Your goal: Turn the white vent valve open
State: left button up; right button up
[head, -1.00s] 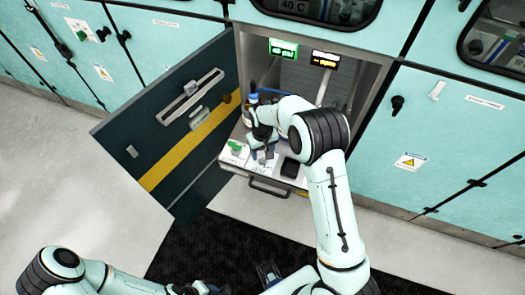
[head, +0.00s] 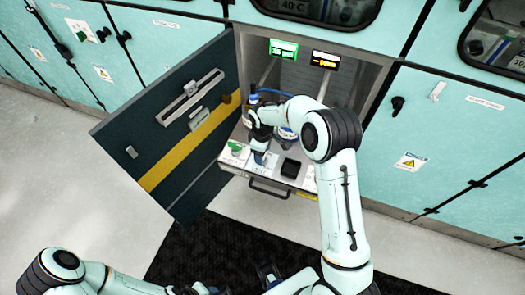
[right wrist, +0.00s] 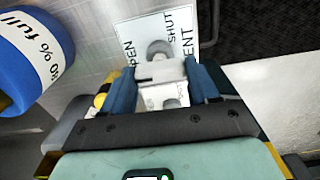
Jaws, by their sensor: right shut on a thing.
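The white vent valve (right wrist: 172,71) is in the right wrist view, on a white plate (right wrist: 135,38) lettered OPEN, SHUT and VENT. My right gripper (right wrist: 163,84) is shut on the valve's white handle, with a blue finger on each side. The handle's exact pointing direction is hard to tell. In the head view my right gripper (head: 260,150) reaches down to the pulled-out white tray (head: 285,178) in the open cabinet, and the valve is mostly hidden.
A green knob (head: 235,148) and a black square part (head: 291,167) are on the tray. A blue-capped bottle (head: 253,97) stands behind the gripper; a blue "80 % full" container (right wrist: 35,55) is close by in the wrist view. The dark cabinet door (head: 170,130) stands open at left.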

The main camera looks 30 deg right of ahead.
jog(key=shift+n, duration=0.3)
jog(key=o, duration=1.1)
jog(key=shift+c, duration=0.2)
notch_tip(320, 180, up, 13)
jog(key=shift+r+p, duration=0.2)
jog(key=shift+p, duration=0.15)
